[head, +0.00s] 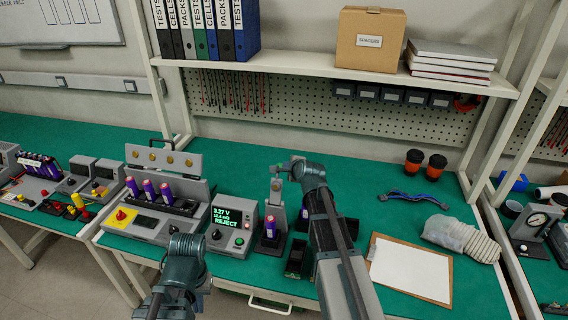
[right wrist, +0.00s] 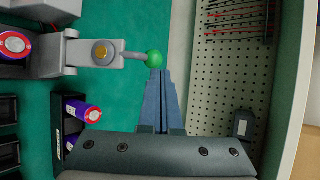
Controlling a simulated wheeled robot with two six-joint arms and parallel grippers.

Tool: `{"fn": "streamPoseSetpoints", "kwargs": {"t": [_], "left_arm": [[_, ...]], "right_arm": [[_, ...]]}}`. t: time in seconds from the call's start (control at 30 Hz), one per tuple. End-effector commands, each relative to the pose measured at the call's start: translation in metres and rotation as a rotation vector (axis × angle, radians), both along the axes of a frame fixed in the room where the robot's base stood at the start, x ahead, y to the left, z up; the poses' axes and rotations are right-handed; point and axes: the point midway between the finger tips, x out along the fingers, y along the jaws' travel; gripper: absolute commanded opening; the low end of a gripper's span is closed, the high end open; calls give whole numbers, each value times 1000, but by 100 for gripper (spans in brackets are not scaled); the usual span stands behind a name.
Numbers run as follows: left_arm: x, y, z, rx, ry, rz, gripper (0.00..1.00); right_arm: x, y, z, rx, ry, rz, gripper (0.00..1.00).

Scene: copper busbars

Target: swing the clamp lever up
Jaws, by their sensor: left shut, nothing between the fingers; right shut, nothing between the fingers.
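The clamp lever shows in the right wrist view as a thin grey rod (right wrist: 133,55) with a green ball knob (right wrist: 154,58). It comes off a grey clamp block (right wrist: 80,52) with a gold disc. My right gripper (right wrist: 161,73) is shut and empty, its fingertips close beside the knob; I cannot tell whether they touch it. In the head view, my right gripper (head: 282,168) is by the top of the grey clamp post (head: 276,188), and the knob is hidden there. My left gripper (head: 186,240) is shut and empty, in front of the grey tester, well apart from the clamp.
A meter (head: 231,227) reads REJECT. A purple cell (head: 270,228) stands in a black holder by the clamp post. A grey fixture (head: 160,235) with purple cells and a raised, gold-disced bar stands left. A clipboard (head: 410,268) lies right; the mat behind the clamp is clear.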

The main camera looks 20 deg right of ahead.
Motion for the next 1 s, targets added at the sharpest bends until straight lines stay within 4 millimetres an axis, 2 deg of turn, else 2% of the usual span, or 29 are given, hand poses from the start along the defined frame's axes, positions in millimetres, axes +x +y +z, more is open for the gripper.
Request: {"fn": "streamPoseSetpoints", "kwargs": {"t": [0.03, 0.1, 0.4, 0.6, 1.0], "left_arm": [[0, 0, 15, 0, 0, 0, 0], [0, 0, 25, 0, 0, 0, 0], [0, 0, 56, 0, 0, -1, 0], [0, 0, 63, 0, 0, -2, 0], [0, 0, 63, 0, 0, -2, 0]], "right_arm": [[-14, 0, 15, 0, 0, -1, 0], [-28, 0, 25, 0, 0, -1, 0], [-71, -2, 56, 1, -1, -1, 0], [-83, -2, 63, -1, 0, 1, 0], [-85, 1, 62, -9, 7, 13, 0]]}}
